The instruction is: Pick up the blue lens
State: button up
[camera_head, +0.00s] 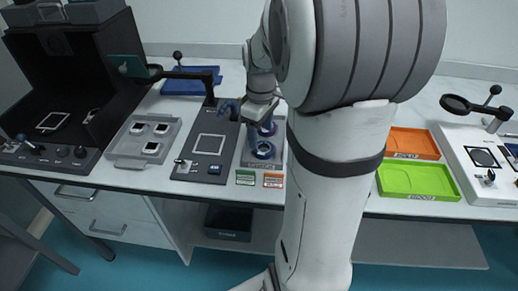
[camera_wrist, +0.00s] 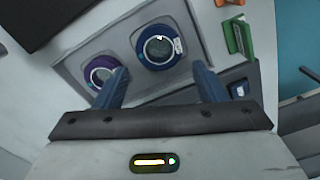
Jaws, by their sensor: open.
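The blue lens (camera_wrist: 158,46), a round glass in a blue ring with a small white label, sits in a grey tray (camera_wrist: 192,22) in the wrist view. In the head view the blue lens (camera_head: 263,151) is at the front of that tray. A second lens with a purple ring (camera_wrist: 102,70) lies beside it, to the left in the wrist view. My gripper (camera_wrist: 161,70) is open and empty, its two blue fingers apart above the tray. The blue lens shows between and beyond the fingertips, the purple one by the left fingertip. My arm hides part of the tray in the head view.
A grey panel (camera_head: 187,166) with a lit square stands left of the tray. Green (camera_head: 245,177) and orange (camera_head: 273,180) labelled blocks lie in front. A magnifier arm (camera_head: 185,75) rises behind. Orange (camera_head: 410,143) and green (camera_head: 416,181) trays lie empty to the right.

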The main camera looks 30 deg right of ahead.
aim_at(263, 147)
jog(key=f, duration=0.4)
jog(key=shift+s+d+f+b, duration=0.25)
jog(key=shift+f+b, duration=0.1)
jog(key=shift+b, duration=0.05)
jog(key=c, duration=0.8)
